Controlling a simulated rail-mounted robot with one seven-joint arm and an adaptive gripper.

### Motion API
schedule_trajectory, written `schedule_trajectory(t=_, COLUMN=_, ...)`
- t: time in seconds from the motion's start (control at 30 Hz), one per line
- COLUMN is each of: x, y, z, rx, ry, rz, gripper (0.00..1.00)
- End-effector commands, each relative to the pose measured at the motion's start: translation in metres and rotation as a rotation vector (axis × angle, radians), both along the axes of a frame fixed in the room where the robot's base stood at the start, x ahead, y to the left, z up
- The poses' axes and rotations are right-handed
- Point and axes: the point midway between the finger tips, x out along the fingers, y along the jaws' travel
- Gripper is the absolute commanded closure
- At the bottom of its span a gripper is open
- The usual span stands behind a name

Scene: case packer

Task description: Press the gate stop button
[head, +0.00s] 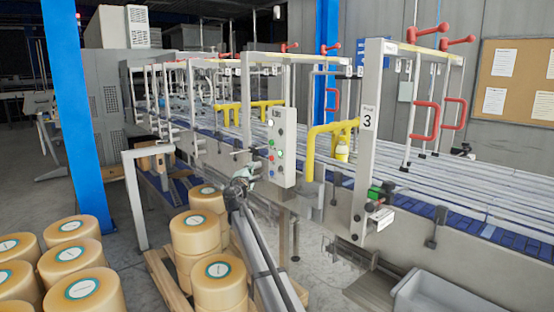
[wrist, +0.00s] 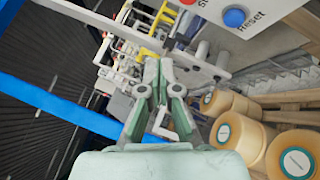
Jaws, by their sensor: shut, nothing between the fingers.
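The light grey control panel (head: 291,150) stands upright on the conveyor's near side, with several small buttons and lamps. Red buttons (head: 271,143) show on its face; their labels are too small to read in the head view. In the wrist view, a red button (wrist: 188,2) is cut off by the top edge, beside a partly visible label. A blue button (wrist: 234,18) marked RESET is to its right. My gripper (head: 243,182) is just left of the panel's lower part, apparently apart from the buttons. Its pale green fingers (wrist: 165,64) are shut and empty, below the panel in the wrist view.
Wrapped rolls (head: 195,233) stand on a pallet below my arm. A yellow guard (head: 314,150) and a post marked 3 (head: 368,120) stand right of the panel. A grey bin (head: 440,292) is at front right. A blue column (head: 75,110) rises at left.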

Motion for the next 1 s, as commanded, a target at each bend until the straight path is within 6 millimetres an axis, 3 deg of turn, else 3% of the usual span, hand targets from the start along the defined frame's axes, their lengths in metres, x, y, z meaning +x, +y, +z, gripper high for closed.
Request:
schedule_trajectory(t=0.23, x=0.002, y=0.018, z=0.006, rx=-0.154, ry=-0.022, rz=0.048, gripper=1.00)
schedule_trajectory(t=0.7, x=0.004, y=0.016, z=0.006, rx=-0.155, ry=-0.020, rz=0.045, gripper=1.00)
schedule_trajectory(t=1.0, x=0.020, y=-0.001, z=0.006, rx=-0.155, ry=-0.019, rz=0.042, gripper=1.00)
